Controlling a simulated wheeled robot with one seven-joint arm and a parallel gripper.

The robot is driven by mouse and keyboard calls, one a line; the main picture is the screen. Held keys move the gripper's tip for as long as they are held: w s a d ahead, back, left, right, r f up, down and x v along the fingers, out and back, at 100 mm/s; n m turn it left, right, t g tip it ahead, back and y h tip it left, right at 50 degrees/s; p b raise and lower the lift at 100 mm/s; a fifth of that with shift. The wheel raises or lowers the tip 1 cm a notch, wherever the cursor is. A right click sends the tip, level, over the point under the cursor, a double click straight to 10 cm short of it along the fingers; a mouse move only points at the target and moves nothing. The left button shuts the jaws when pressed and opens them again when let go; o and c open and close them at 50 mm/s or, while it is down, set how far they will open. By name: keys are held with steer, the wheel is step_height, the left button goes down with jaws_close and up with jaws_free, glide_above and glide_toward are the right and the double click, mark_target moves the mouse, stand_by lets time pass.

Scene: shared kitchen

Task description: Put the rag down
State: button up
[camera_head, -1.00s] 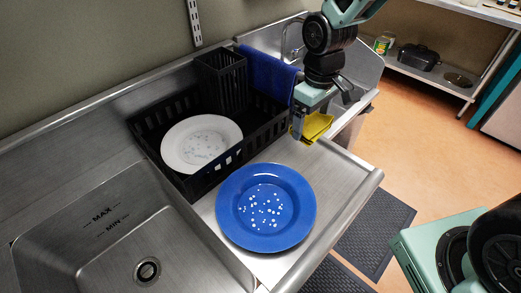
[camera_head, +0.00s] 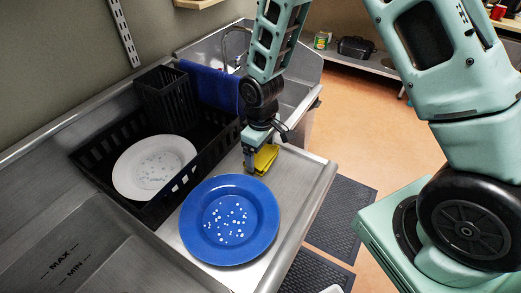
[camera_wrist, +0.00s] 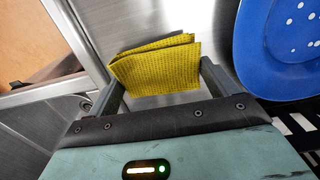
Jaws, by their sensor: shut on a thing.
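The rag (camera_head: 262,160) is yellow and folded. My gripper (camera_head: 254,164) is shut on it, over the steel counter (camera_head: 304,186) just behind the blue plate. In the wrist view the rag (camera_wrist: 156,66) lies between the two fingers (camera_wrist: 160,84), with its folded end sticking out past them. The bare counter shows beyond it. I cannot tell whether the rag touches the counter.
A blue plate (camera_head: 228,246) with white spots stands on the counter close in front of the gripper. A black rack (camera_head: 186,190) to the left holds a white plate (camera_head: 140,178). A blue cloth (camera_head: 212,88) hangs behind it. Sinks lie at both ends.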

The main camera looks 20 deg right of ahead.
steer(key=shift+f, duration=0.1)
steer(key=o, duration=0.8)
steer(key=shift+o, duration=0.2)
step_height(320, 180, up, 12)
steer(key=b, duration=0.2)
steer(key=s+a+r, duration=0.2)
steer(key=s, duration=0.5)
steer(key=s+a+r, duration=0.2)
steer(key=s+a, duration=0.1)
steer(key=s, duration=0.5)
steer(key=s+a+r+n, duration=0.1)
steer(key=s+a+r, duration=0.1)
steer(key=s, duration=0.5)
steer(key=shift+s+a+r+y, duration=0.15)
steer(key=shift+s+a+y, duration=0.15)
steer(key=shift+a, duration=0.1)
